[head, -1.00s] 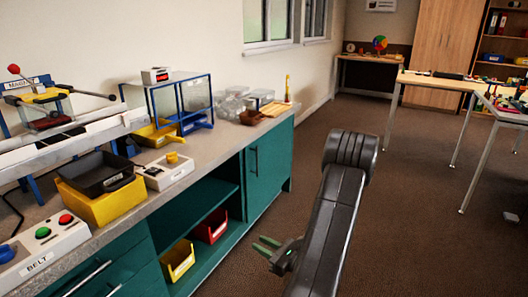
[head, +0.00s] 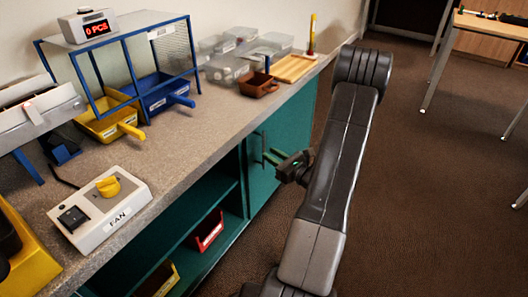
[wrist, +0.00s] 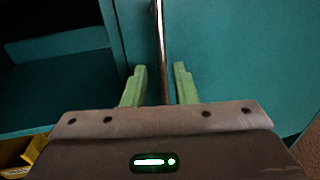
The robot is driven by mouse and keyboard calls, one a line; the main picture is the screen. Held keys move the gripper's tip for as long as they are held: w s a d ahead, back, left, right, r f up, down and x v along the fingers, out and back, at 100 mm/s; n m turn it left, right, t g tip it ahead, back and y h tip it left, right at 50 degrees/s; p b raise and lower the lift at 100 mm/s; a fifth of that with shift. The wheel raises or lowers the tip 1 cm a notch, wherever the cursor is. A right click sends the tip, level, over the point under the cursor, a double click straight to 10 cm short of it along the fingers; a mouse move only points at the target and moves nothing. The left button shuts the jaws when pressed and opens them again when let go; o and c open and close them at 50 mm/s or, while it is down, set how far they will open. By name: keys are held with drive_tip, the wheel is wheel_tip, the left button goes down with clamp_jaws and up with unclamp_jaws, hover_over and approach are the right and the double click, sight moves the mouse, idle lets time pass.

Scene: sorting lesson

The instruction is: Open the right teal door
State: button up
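The right teal door (head: 294,135) is shut at the far end of the counter front, and it fills the right of the wrist view (wrist: 240,60). Its upright metal handle (head: 263,148) is near the door's left edge. My gripper (head: 272,158) is at the handle with its green fingers pointing to the door. In the wrist view my gripper (wrist: 160,82) is open, and the handle (wrist: 159,40) runs between the two fingers with a gap on each side. The handle's lower end is hidden behind the gripper body.
Left of the door is an open shelf with a red bin (head: 207,232) and a yellow bin (head: 158,279). The counter (head: 190,140) above holds a fan switch box (head: 100,210), trays and clear boxes. The brown floor (head: 430,200) right of my arm is clear.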

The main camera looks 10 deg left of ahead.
sight(264, 149)
drive_tip(key=x, duration=0.4)
drive_tip(key=shift+w+a+b, duration=0.3)
drive_tip(key=shift+b, duration=0.05)
clamp_jaws()
